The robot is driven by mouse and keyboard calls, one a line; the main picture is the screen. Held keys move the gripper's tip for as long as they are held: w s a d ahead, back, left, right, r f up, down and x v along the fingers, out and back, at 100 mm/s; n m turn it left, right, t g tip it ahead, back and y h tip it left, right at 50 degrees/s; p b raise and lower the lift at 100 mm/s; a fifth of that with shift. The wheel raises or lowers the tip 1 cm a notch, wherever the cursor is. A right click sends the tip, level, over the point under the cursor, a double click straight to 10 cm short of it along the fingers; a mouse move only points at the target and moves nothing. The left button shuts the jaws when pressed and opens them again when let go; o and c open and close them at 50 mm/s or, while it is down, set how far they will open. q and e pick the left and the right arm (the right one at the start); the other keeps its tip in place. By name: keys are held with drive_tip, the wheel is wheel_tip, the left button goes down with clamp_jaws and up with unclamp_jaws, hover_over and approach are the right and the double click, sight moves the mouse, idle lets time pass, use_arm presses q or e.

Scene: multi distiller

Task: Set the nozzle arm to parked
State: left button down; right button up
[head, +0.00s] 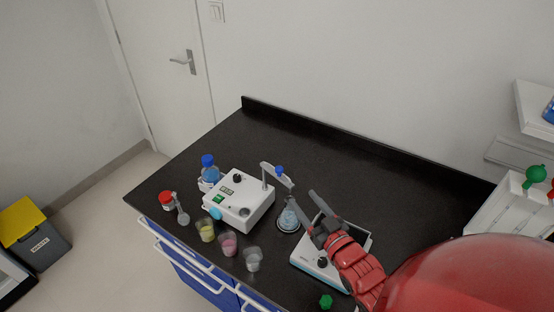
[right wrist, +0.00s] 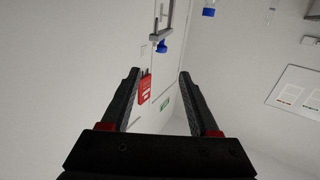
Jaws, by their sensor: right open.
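The white multi distiller (head: 240,198) stands on the black bench. Its grey nozzle arm (head: 279,174) reaches right from a thin post, with a blue part near its outer end. A conical flask (head: 289,219) stands on a dark round base below and right of that end. My right gripper (head: 306,203) is open and empty, just right of the nozzle arm and apart from it. In the right wrist view the grey nozzle arm (right wrist: 163,36) and its blue part appear beyond and between the open fingers (right wrist: 160,72). My left gripper is out of view.
Cups with yellow (head: 206,231), pink (head: 229,244) and pale contents stand along the front edge. A blue-capped bottle (head: 209,169) and a red-capped jar (head: 167,201) are at left. A white device (head: 309,258) sits under my right arm. The back of the bench is clear.

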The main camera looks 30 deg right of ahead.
drive_tip(key=b, duration=0.5)
approach(276, 174)
drive_tip(key=w+r, duration=0.1)
drive_tip(key=w, duration=0.2)
drive_tip(key=w+r+p, duration=0.1)
drive_tip(key=w, duration=0.3)
drive_tip(key=w+r, duration=0.1)
drive_tip(key=w, duration=0.3)
drive_tip(key=shift+w+d+p, duration=0.15)
drive_tip(key=shift+d+p, duration=0.15)
drive_tip(key=shift+w+f, duration=0.1)
drive_tip(key=shift+w, duration=0.3)
clamp_jaws()
